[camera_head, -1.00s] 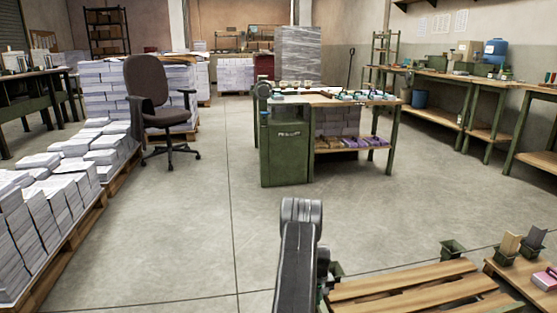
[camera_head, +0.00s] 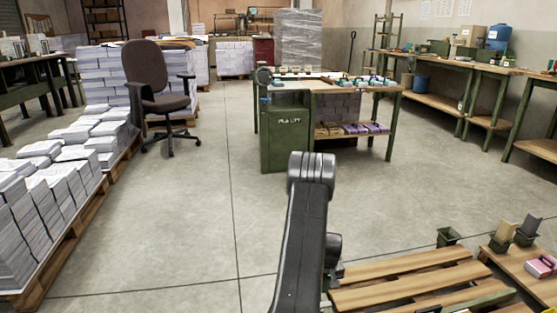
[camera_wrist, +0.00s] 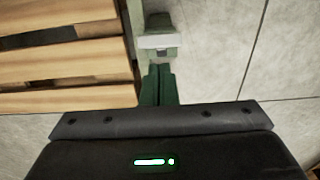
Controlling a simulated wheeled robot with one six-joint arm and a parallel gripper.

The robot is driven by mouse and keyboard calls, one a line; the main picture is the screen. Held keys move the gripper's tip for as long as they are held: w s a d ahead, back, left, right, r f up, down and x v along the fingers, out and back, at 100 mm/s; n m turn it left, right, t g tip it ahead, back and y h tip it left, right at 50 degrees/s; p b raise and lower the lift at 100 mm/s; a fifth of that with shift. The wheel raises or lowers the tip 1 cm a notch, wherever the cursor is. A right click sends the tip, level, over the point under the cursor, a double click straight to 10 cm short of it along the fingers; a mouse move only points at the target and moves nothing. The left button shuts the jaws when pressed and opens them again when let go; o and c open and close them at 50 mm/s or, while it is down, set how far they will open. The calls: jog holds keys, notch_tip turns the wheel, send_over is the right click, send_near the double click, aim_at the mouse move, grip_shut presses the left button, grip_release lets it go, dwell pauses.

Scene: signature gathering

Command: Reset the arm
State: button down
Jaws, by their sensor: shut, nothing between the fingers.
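My gripper (camera_wrist: 159,84) shows in the wrist view with its two dark green fingers together and nothing between them. It points down past the edge of a slatted wooden surface (camera_wrist: 60,70). A pale green upright with a grey-white block (camera_wrist: 158,42) lies just beyond the fingertips in the picture; I cannot tell whether they touch. In the head view my arm rises at the bottom centre, and the gripper itself is not visible there.
A green workbench (camera_head: 287,137) stands ahead. Stacked paper (camera_head: 45,205) on pallets and an office chair (camera_head: 157,85) are left. The middle floor is clear.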

notch_tip(320, 180, up, 8)
jog(key=f+p, duration=0.1)
jog(key=p, duration=0.1)
notch_tip(320, 180, down, 11)
jog(key=b, duration=0.4)
jog(key=shift+w+a+f+g, duration=1.05)
jog(key=shift+w+f, duration=2.1)
jog(key=shift+w, duration=2.95)
notch_tip(320, 180, up, 10)
jog(key=p, duration=0.2)
jog(key=shift+w+a+f, duration=0.2)
jog(key=shift+w, duration=0.25)
